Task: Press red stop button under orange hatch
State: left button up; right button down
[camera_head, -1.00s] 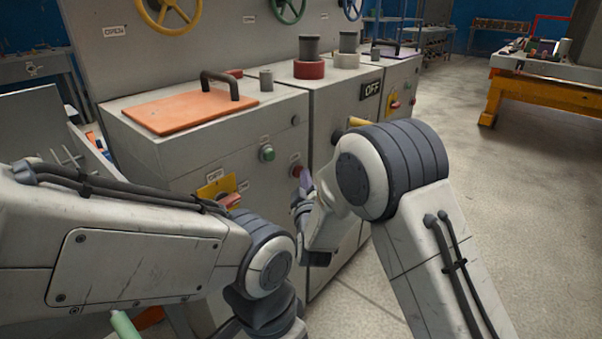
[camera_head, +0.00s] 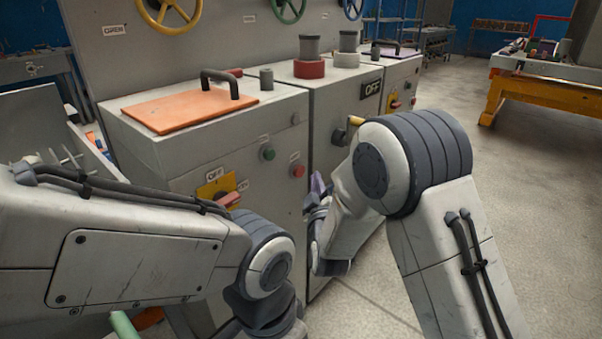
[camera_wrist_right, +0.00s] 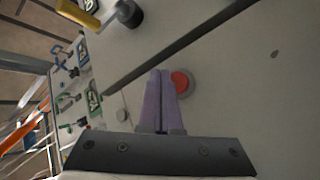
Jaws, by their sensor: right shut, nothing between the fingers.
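The orange hatch (camera_head: 188,108) lies closed, with a dark handle, on top of the nearest grey cabinet. The red stop button (camera_head: 297,171) is on the cabinet's front face below it, right of a green button (camera_head: 267,153). My right gripper (camera_head: 318,183) is just right of the red button, its purple fingers shut and empty. In the right wrist view the shut fingers (camera_wrist_right: 159,74) are beside the red button (camera_wrist_right: 182,83) and slightly overlap its edge; I see no clear contact.
A yellow-plated rotary switch (camera_head: 217,190) is left of the buttons, near my left arm. Open floor (camera_head: 520,200) lies to the right.

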jog(key=shift+s+d, duration=0.95)
jog(key=shift+d, duration=0.3)
jog(key=s+a+f+m+g+y, duration=0.1)
jog(key=s+a+f+g, duration=0.15)
jog(key=s+g, duration=0.4)
jog(key=s+a+f+m+g+y, duration=0.1)
jog(key=s+a+f+g, duration=0.2)
jog(key=s, duration=0.6)
jog(key=s+d+r+m+g+h, duration=0.15)
jog(key=s+d+g, duration=0.35)
jog(key=s, duration=0.6)
jog(key=s+d+m+g+h, duration=0.15)
jog(key=s+d+g, duration=0.3)
jog(key=s, duration=0.65)
notch_tip(320, 180, up, 30)
jog(key=p, duration=3)
jog(key=shift+r+n+h+p, duration=0.15)
jog(key=shift+n+h+p, duration=0.15)
jog(key=shift+n, duration=0.1)
